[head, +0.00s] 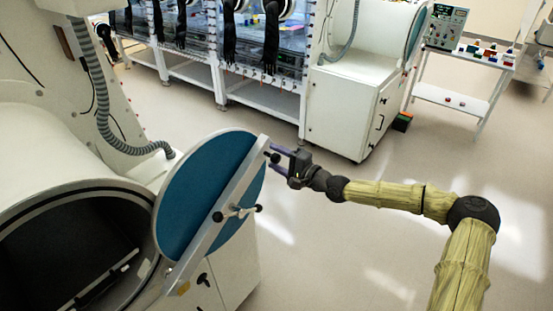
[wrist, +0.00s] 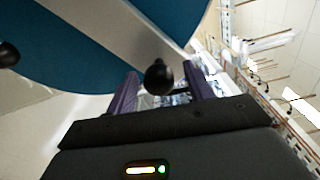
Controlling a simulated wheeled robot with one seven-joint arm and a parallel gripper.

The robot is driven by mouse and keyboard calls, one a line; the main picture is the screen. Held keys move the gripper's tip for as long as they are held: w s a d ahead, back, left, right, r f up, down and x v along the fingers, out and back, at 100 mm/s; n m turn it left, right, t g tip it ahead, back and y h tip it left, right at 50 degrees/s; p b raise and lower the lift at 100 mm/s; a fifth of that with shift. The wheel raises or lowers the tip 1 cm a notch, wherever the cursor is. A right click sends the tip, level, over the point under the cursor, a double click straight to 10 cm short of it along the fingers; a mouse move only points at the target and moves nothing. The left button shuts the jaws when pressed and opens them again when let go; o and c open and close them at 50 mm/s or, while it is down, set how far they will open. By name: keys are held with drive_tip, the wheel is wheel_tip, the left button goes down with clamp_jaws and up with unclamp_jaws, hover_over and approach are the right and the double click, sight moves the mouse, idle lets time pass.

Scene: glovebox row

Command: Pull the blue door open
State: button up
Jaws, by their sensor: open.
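The blue door (head: 190,175) is a round disc with a pale diagonal bar (head: 222,205) across it. It stands swung out from the dark round chamber opening (head: 70,245) at the left, whose inside shows. A black handle with small knobs (head: 237,211) sits at the bar's middle. My gripper (head: 272,159) is open at the door's upper right edge, by the bar's end. In the wrist view the blue door (wrist: 70,50) fills the upper left. A black ball knob (wrist: 159,77) shows between the purple fingers of my gripper (wrist: 160,84), with gaps beside it.
A white cabinet (head: 350,105) and a row of gloveboxes with black gloves (head: 272,40) stand at the back. A white cart (head: 455,95) with small coloured items is at the back right. A ribbed hose (head: 105,110) hangs above the chamber.

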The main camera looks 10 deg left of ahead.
drive_tip(key=shift+s+f, duration=0.1)
drive_tip(key=shift+s, duration=0.05)
drive_tip(key=b+v, duration=0.5)
drive_tip(key=v, duration=1.2)
drive_tip(key=shift+d+b, duration=0.2)
drive_tip(key=shift+b, duration=0.2)
drive_tip(key=shift+a, duration=0.1)
